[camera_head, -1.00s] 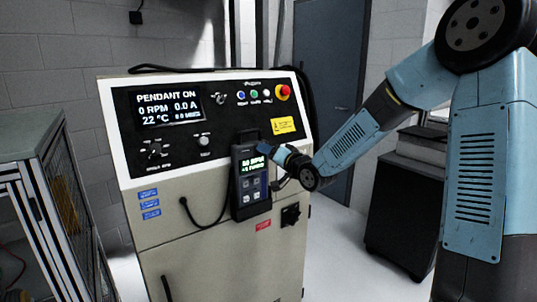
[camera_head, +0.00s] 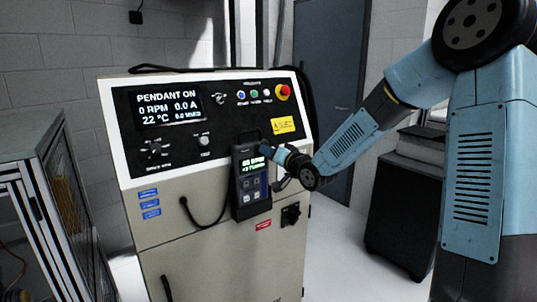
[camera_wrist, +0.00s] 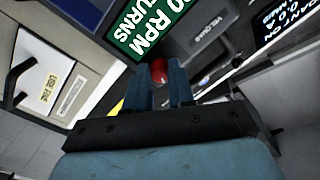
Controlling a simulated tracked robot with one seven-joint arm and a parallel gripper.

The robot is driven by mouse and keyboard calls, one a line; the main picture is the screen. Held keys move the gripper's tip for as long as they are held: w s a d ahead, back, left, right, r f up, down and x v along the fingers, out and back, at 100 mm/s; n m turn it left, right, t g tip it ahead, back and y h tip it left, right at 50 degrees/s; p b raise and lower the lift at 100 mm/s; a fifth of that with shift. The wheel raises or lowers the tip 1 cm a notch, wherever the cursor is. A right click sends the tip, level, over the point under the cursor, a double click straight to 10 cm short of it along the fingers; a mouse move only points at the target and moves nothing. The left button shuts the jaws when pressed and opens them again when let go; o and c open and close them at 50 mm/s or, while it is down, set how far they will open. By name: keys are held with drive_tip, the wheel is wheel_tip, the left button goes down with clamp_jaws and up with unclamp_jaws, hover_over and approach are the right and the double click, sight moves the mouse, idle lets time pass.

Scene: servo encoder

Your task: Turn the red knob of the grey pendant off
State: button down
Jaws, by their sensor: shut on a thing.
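The grey pendant (camera_head: 251,190) hangs upright on the front of the control cabinet, its green-lit screen showing an RPM line and a turns line. The pendant's screen (camera_wrist: 142,27) also shows large and tilted in the wrist view. The red knob (camera_wrist: 159,70) sits between the two blue fingers of my gripper (camera_wrist: 161,78), which is shut on it. In the head view my gripper (camera_head: 268,151) reaches the pendant's upper right side from the right, and the knob is hidden there. The cabinet display (camera_head: 166,107) reads PENDANT ON, 0 RPM, 0.0 A, 22 °C.
A red emergency button (camera_head: 283,92) and a yellow label (camera_head: 283,125) are on the panel above my gripper. A black rotary switch (camera_head: 290,214) is below right. A dark cabinet (camera_head: 400,210) stands behind my arm.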

drive_tip(key=n, duration=1)
drive_tip(key=shift+n+h, duration=0.3)
idle(0.4)
drive_tip(key=c, duration=1)
unclamp_jaws()
drive_tip(key=shift+o, duration=0.2)
drive_tip(key=v, duration=1.3)
drive_tip(key=shift+s+d, duration=0.2)
drive_tip(key=shift+s, duration=0.15)
drive_tip(key=shift+r, duration=0.1)
